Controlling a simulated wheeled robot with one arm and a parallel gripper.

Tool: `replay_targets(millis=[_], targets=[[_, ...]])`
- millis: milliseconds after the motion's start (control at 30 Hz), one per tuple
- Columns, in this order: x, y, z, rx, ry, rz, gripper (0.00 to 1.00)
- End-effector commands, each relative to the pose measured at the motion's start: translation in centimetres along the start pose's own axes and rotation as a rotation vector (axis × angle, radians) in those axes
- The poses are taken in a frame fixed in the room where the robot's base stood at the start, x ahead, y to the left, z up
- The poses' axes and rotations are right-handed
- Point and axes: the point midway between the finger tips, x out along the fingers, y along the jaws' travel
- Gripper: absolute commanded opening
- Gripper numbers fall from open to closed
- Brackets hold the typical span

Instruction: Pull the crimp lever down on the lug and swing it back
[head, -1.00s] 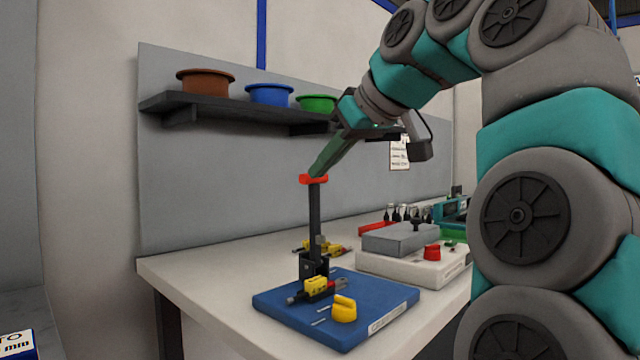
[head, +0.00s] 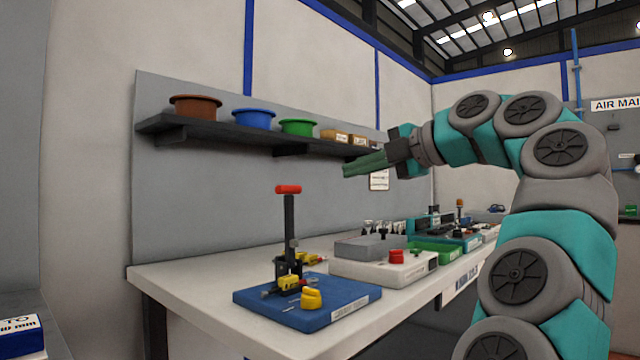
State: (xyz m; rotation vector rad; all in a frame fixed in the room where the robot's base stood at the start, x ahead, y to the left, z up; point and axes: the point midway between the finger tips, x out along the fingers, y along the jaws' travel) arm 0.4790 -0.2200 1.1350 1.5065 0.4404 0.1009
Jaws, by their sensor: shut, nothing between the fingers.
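The crimp lever (head: 289,225) is a dark upright bar with a red grip (head: 288,189) on top. It stands vertical on the blue base plate (head: 335,306) at the front left of the bench. A yellow block with a metal end (head: 289,283) lies at the lever's foot; I cannot make out the lug itself. A yellow knob (head: 311,298) sits on the plate in front. My gripper (head: 346,171) is shut and empty, in the air right of and above the red grip, clear of it, with its green fingers pointing left.
A shelf (head: 215,132) on the grey panel carries brown, blue and green bowls and small boxes. Right of the blue plate are a white box with a red button (head: 396,256), a grey box (head: 372,248) and a green tray (head: 432,252).

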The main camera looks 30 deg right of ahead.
Motion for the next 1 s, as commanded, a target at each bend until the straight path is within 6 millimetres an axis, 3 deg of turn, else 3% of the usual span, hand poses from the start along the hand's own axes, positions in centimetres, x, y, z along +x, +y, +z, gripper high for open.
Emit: replay_targets(millis=[167, 600, 800, 1000], targets=[[2.4, -0.2, -0.1, 0.0, 0.004, -0.005, 0.0], [10.7, 0.0, -0.1, 0.002, 0.002, -0.005, 0.0], [12.9, 0.0, -0.1, 0.001, 0.001, -0.002, 0.0], [13.6, 0.0, -0.1, 0.001, 0.0, 0.0, 0.0]])
